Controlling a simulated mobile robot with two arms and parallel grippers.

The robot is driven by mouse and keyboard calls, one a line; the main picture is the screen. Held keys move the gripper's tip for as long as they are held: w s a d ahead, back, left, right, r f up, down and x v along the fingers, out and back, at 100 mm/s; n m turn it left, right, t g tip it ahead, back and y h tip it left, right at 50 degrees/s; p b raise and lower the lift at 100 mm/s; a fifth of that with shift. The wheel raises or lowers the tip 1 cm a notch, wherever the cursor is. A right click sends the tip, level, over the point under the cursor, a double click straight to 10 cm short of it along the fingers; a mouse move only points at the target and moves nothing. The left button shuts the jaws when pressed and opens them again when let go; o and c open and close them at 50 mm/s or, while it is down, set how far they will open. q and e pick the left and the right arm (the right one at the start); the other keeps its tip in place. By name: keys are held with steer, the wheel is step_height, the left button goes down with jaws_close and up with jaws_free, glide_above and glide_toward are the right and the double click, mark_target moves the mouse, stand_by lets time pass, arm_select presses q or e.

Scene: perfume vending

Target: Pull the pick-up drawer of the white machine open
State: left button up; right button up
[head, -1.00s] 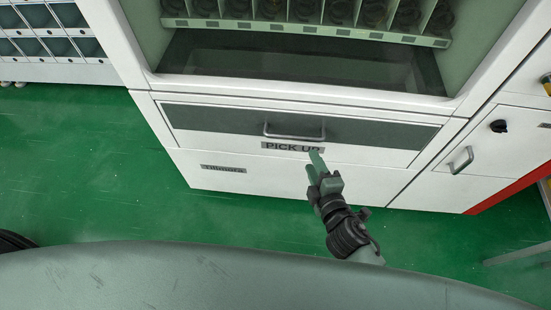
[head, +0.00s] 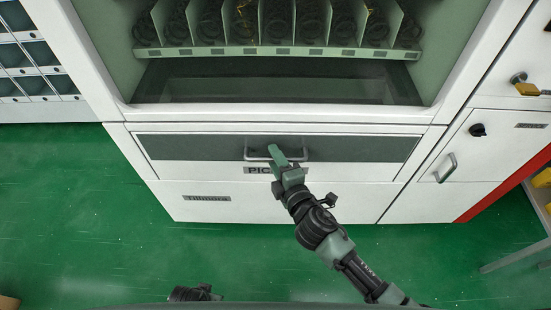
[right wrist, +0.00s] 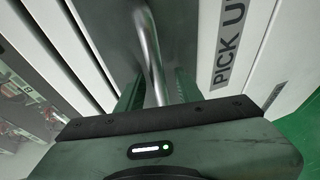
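The white machine (head: 85,60) fills the upper middle of the head view. Its pick-up drawer (head: 195,148), with a dark front strip, a metal handle (head: 304,155) and a "PICK UP" label, sits flush and shut below the dark window. My right gripper (head: 275,154) is at the handle and covers its middle and part of the label. In the right wrist view the handle bar (right wrist: 150,50) runs between the two fingers of the gripper (right wrist: 158,88). The fingers are apart, with gaps beside the bar.
A grey-white compartment rack (head: 35,85) stands at the left. At the right are a small door with a handle (head: 446,168), a dark knob (head: 478,130) and a padlock (head: 526,88). Green floor (head: 90,220) lies clear in front of the machine.

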jaws_close()
steer(key=shift+f, duration=0.1)
stand_by(1.2)
